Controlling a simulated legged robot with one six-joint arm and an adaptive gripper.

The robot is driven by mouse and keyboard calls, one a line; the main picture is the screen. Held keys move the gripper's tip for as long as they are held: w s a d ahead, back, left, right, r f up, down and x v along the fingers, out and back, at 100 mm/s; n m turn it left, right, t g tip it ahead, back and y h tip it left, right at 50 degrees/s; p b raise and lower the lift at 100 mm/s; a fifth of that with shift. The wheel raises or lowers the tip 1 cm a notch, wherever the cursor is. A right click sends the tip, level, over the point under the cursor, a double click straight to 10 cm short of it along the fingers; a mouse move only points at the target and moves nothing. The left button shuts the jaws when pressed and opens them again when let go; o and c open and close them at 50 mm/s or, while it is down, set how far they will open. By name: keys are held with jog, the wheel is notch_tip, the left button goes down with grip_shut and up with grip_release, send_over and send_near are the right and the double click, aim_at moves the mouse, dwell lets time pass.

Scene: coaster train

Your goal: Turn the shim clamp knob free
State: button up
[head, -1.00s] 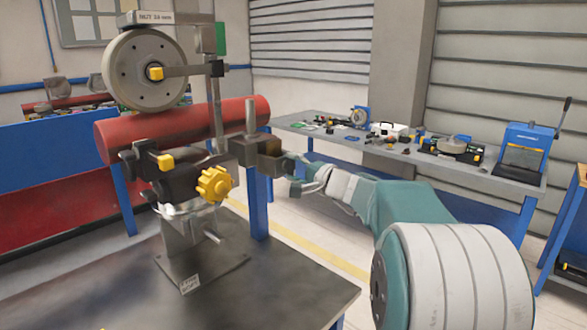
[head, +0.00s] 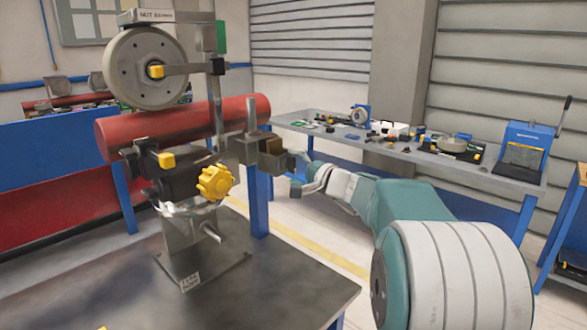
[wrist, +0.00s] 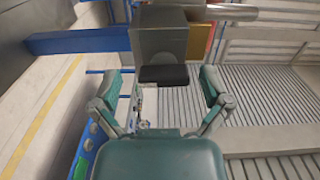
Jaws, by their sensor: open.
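The shim clamp knob is most likely the yellow lobed knob (head: 215,182) on the front of the dark clamp body (head: 176,186), above a grey stand on the near table. My gripper (head: 298,172) is to the right of the knob and apart from it, next to the grey block (head: 270,157) at the end of the bracket. In the wrist view my gripper (wrist: 160,95) is open, with its fingers spread on either side of the grey block (wrist: 160,42) and a dark pad below it. I cannot tell whether the fingers touch the block. The knob is not in the wrist view.
A wheel (head: 146,68) on a bracket stands above a red cylinder (head: 180,124) behind the clamp. The near metal table (head: 285,285) is bare at its right front. A back bench (head: 400,152) holds tools and a blue machine (head: 525,150).

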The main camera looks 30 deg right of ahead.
jog(key=v, duration=1.2)
